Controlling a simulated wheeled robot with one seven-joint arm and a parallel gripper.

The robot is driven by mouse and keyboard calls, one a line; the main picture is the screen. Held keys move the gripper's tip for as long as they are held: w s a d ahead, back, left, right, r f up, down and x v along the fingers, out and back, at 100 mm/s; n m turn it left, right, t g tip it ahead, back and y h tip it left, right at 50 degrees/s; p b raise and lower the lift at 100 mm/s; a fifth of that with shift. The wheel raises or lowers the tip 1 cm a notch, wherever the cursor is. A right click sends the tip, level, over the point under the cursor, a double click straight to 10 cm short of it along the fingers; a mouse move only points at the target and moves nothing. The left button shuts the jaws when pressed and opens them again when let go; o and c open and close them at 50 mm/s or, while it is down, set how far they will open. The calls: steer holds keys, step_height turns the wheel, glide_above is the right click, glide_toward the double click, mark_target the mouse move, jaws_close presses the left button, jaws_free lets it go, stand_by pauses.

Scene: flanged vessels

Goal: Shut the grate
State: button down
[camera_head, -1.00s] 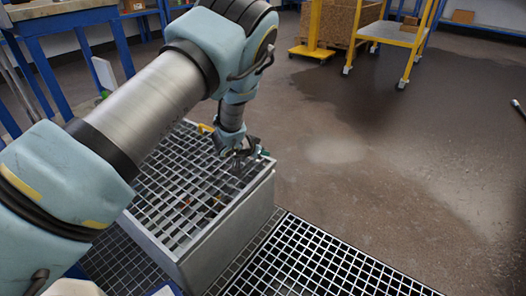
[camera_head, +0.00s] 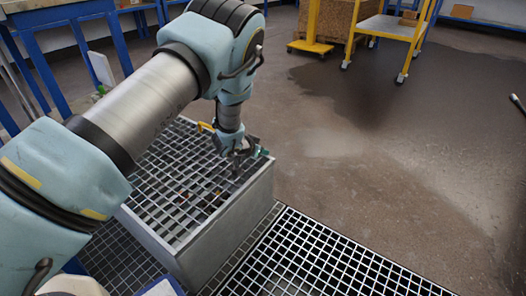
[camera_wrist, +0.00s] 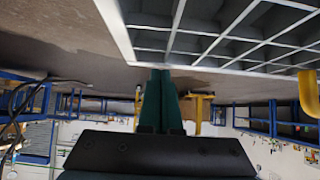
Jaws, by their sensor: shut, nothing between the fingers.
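The grate (camera_head: 178,197) is a pale metal lattice across the top of a grey box (camera_head: 228,222). It looks low over the box, but I cannot tell whether it lies fully flat on the rim. In the wrist view the grate (camera_wrist: 240,40) fills the upper right. My gripper (camera_head: 262,152) is at the far right corner of the grate. Its dark green fingers (camera_wrist: 160,75) are together and empty, with the tips close to the grate's edge; contact is unclear. A yellow handle (camera_head: 206,126) is at the far side, and it also shows in the wrist view (camera_wrist: 308,95).
A floor grating (camera_head: 310,258) lies right of and in front of the box. Open brown floor (camera_head: 380,190) spreads to the right. A yellow cart (camera_head: 388,27) and a blue-framed bench (camera_head: 62,25) stand farther back.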

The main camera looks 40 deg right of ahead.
steer(key=p+v, duration=0.3)
steer(key=v, duration=0.7)
steer(key=shift+s+a+r, duration=0.1)
steer(key=shift+a+r, duration=0.1)
steer(key=shift+a, duration=0.15)
